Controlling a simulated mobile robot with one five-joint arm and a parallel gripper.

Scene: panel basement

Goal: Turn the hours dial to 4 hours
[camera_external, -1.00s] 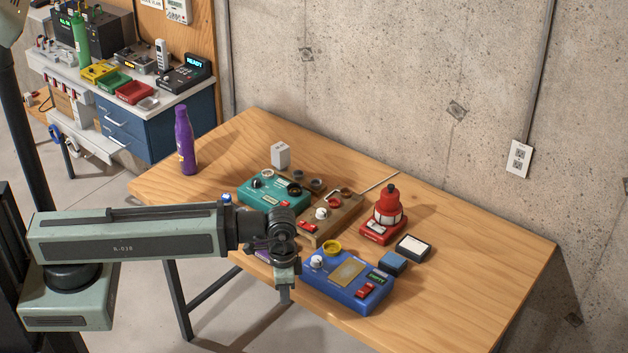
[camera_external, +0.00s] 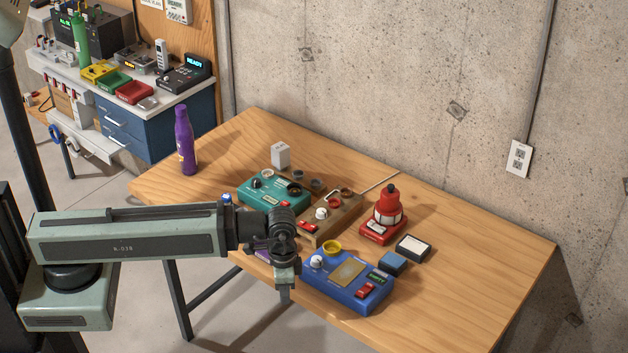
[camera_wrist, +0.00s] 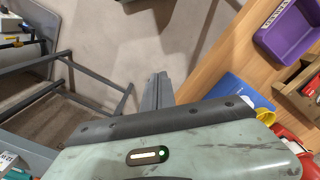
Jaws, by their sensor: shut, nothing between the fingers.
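Three panel boxes with knobs are on the wooden table: a teal box (camera_external: 272,199), a brown box (camera_external: 312,238) and a blue box (camera_external: 352,300). The teal box has a dark knob (camera_external: 256,183), the brown box a white knob (camera_external: 321,213), and the blue box a white knob (camera_external: 316,262). Their markings are too small to read, so I cannot tell which is the hours dial or its setting. My gripper (camera_external: 285,296) is shut and empty, pointing down just left of the blue box, apart from its knob. In the wrist view my gripper (camera_wrist: 158,82) shows over floor beside the table edge.
A yellow ring (camera_external: 332,247) is behind the blue box. A red bottle-shaped device (camera_external: 388,207) stands to the right. A purple bottle (camera_external: 185,142) stands at the table's left. A purple tray (camera_wrist: 288,38) shows in the wrist view. The table's right side (camera_external: 470,265) is clear.

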